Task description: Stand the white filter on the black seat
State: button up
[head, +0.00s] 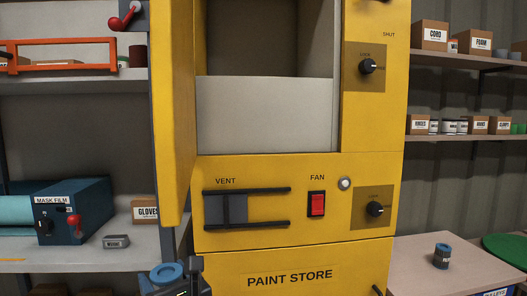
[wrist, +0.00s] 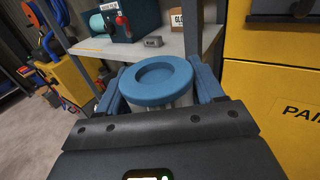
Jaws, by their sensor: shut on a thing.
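The white filter (wrist: 156,97) is in my gripper, with a blue ring-shaped cap on top and a pale body just showing below it. It stands roughly upright between the two blue fingers of my gripper (wrist: 160,92) in the wrist view. In the head view the filter's blue cap (head: 167,273) shows at the bottom edge, with my gripper (head: 174,282) around it, in front of the yellow cabinet's lower left. The filter's lower part is hidden. I cannot make out a black seat in either view.
A yellow paint store cabinet (head: 280,240) has an open upper recess. A shelf at left holds a mask film box (head: 82,215). At right a pale table (head: 408,262) bears a dark, blue-topped can (head: 441,256) and a green round thing (head: 507,248).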

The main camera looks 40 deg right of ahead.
jog(key=shift+w+d+r, duration=0.25)
jog(key=shift+r, duration=0.2)
jog(key=shift+d+r, duration=0.1)
jog(key=shift+d, duration=0.1)
